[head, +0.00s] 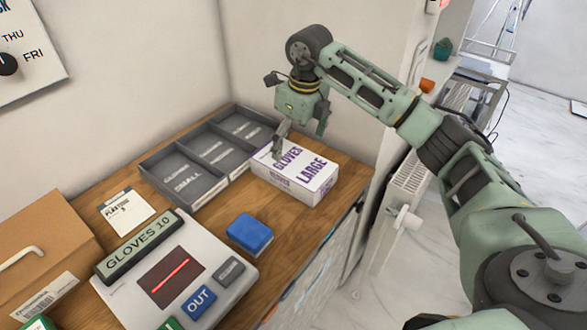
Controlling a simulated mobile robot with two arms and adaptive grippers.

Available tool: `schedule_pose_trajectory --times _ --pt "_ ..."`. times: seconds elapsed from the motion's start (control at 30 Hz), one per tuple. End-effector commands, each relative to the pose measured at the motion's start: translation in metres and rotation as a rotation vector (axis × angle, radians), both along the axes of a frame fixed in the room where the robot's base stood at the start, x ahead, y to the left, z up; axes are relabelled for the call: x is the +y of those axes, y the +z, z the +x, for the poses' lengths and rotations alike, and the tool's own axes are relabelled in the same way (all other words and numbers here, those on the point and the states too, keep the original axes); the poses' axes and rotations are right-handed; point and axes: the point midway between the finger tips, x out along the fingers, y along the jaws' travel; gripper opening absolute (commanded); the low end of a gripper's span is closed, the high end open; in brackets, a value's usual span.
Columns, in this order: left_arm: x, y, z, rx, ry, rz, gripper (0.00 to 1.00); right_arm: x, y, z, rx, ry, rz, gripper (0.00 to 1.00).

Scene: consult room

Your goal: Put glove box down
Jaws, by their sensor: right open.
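The glove box (306,179) is white with purple lettering, "GLOVES LARGE". It rests on the wooden counter (285,237), to the right of a grey divided tray (196,186). My right gripper (298,143) is above the far left part of the box, pointing down with its fingers spread. One finger reaches down to the box's top near its left end; whether it touches I cannot tell. The other finger is beyond the box, raised. My left gripper is not in view.
A label panel reading "GLOVES 10" (137,246) sits on a white device with buttons (222,305). A blue block (249,233) lies between it and the glove box. A cardboard box (43,245) stands at left. The counter's right edge is close to the glove box.

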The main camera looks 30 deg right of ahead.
Motion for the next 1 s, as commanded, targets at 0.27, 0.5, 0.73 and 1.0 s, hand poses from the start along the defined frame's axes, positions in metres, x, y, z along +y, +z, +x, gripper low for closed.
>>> schedule_pose_trajectory --times 0.27,0.5,0.73,1.0 --pt "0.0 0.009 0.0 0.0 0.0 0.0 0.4 -0.003 -0.024 0.003 0.003 -0.007 -0.018 1.0" --pt "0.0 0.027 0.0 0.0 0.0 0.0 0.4 -0.003 -0.057 0.009 0.004 -0.008 -0.016 1.0" --pt "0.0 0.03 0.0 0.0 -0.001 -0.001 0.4 -0.002 -0.076 0.011 0.001 -0.006 -0.017 1.0" --pt "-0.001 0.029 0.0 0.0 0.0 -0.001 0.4 -0.002 -0.076 0.011 0.0 -0.006 -0.016 0.92"
